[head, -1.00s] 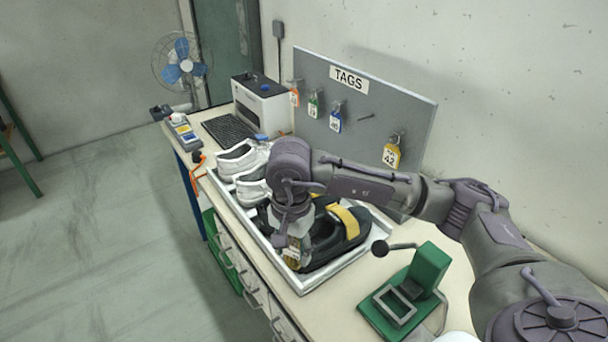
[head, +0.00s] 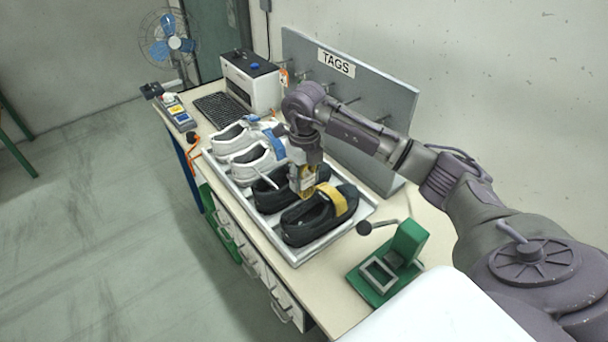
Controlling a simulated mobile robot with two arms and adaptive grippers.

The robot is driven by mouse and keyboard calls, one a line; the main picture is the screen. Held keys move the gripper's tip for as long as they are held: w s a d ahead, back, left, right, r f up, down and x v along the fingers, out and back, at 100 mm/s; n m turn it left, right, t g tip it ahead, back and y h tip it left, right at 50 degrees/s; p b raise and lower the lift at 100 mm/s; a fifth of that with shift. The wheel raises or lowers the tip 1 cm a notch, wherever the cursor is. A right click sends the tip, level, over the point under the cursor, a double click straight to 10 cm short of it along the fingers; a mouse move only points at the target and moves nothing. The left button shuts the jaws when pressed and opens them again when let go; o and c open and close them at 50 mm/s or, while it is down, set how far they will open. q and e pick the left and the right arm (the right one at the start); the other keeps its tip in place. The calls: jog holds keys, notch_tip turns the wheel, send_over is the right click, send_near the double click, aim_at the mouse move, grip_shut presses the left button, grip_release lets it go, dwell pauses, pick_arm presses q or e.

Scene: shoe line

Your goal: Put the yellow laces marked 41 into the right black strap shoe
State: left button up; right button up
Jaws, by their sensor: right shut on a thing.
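My right gripper (head: 303,191) is shut on a small yellow bundle, the yellow laces (head: 307,193). It holds them low over the pair of black shoes; its number is too small to read. The nearer black shoe (head: 301,229) has a yellow strap and lies in the tray. The other black shoe (head: 268,200) lies behind it, partly hidden by my gripper. I cannot tell whether the laces touch either shoe. My left gripper is not in view.
White shoes (head: 236,137), one with a blue piece, share the grey tray (head: 281,248). A green lever device (head: 392,262) stands to the right. The TAGS board (head: 385,92) rises behind, partly hidden by my arm. A keyboard (head: 222,107) and white box printer (head: 250,84) stand further back.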

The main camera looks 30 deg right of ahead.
aim_at(304, 172)
jog(key=shift+f+b, duration=1.45)
jog(key=shift+f, duration=0.95)
notch_tip(304, 172, down, 4)
jog(key=b, duration=0.3)
jog(key=o, duration=1.1)
notch_tip(304, 172, up, 12)
